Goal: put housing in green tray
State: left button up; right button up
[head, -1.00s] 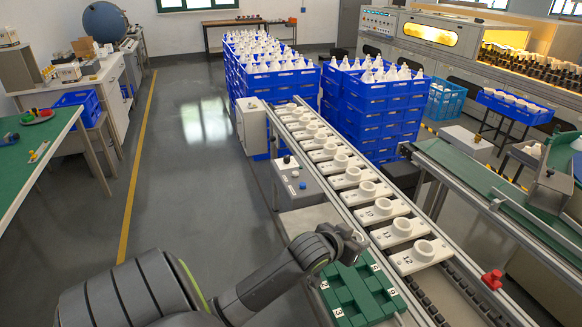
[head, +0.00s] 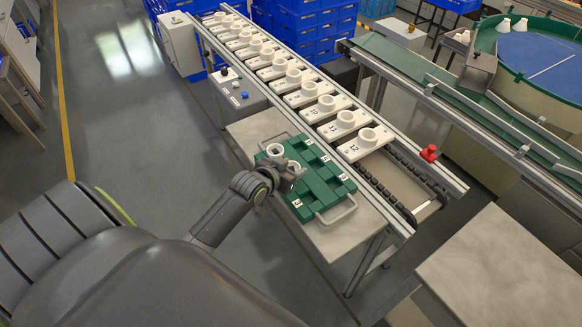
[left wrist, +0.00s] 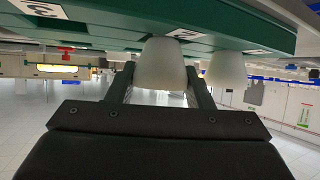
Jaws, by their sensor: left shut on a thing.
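The green tray (head: 327,187) lies on a grey bench beside the conveyor, with numbered white labels on it. My left gripper (head: 291,178) is over its left part, shut on a white cup-shaped housing (head: 294,166). The left wrist view shows this housing (left wrist: 162,65) between the two fingers, close against the tray (left wrist: 110,28) near a label. I cannot tell whether it rests on the tray. A second white housing (head: 275,150) stands at the tray's far left corner, and in the left wrist view (left wrist: 226,70) it is beside the held one. My right gripper is not in view.
A conveyor carries several white plates (head: 345,125) with white housings, running along the tray's far side. A red button (head: 429,153) is at its near end. The tray has a grey wire handle (head: 338,212) at its near end. A bare grey table (head: 505,270) stands at lower right.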

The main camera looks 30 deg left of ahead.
pick_arm(q)
jog(key=shift+f, duration=0.2)
jog(key=o, duration=0.9)
jog(key=shift+o, duration=0.2)
jog(key=shift+r, duration=0.15)
jog(key=shift+s+r, duration=0.1)
jog(key=shift+s, duration=0.05)
jog(key=v, duration=1.1)
jog(key=shift+s+r, duration=0.2)
jog(key=shift+s, duration=0.15)
